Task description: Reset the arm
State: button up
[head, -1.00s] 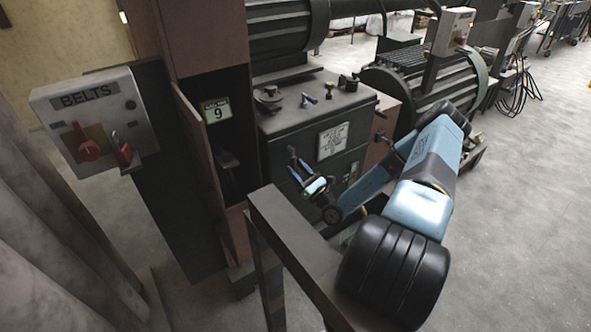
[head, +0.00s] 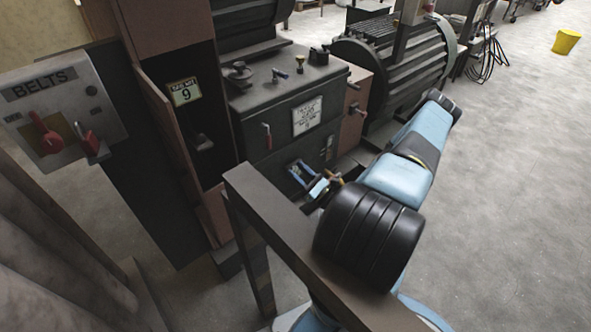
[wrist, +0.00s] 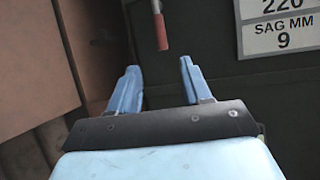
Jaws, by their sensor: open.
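My blue arm (head: 400,178) reaches over the dark beam, bent. My gripper (head: 301,172) is open and empty, low in front of the dark machine cabinet (head: 240,110). The wrist view shows its two blue fingers (wrist: 158,72) apart with nothing between them. A lever with a red grip (wrist: 161,32) hangs just beyond the fingertips in that view; it also shows on the cabinet front in the head view (head: 267,136). I cannot tell whether the gripper touches anything. My arm hides part of the gripper's wrist.
A dark beam (head: 262,205) stands close below my arm. A BELTS switch box (head: 65,105) is at left, beside an open brown cabinet door (head: 168,150). A ribbed motor (head: 400,65) stands behind. The floor at right is clear.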

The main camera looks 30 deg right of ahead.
dwell(0.4)
jog(key=s+a+r+n+g+y, duration=0.15)
jog(key=a+r+n+g, duration=0.25)
jog(key=r+n+g, duration=0.45)
jog(key=s+a+r+n+g+y, duration=0.1)
jog(key=s+a+r+n+g, duration=0.15)
jog(key=r+n+g, duration=0.55)
jog(key=s+a+r+n+g+y, duration=0.1)
jog(key=a+r+n+g, duration=0.3)
jog(key=r+n+g, duration=0.45)
jog(key=s+r+n+t+h, duration=0.3)
jog(key=s+r+t+h, duration=0.2)
jog(key=r, duration=0.7)
jog(key=s+r+n+t+h, duration=0.3)
jog(key=s+r+h, duration=0.5)
jog(key=s+r, duration=0.4)
jog(key=shift+r+t+h, duration=0.35)
jog(key=shift+r+t, duration=0.4)
jog(key=shift+t, duration=0.15)
jog(key=shift+c, duration=0.2)
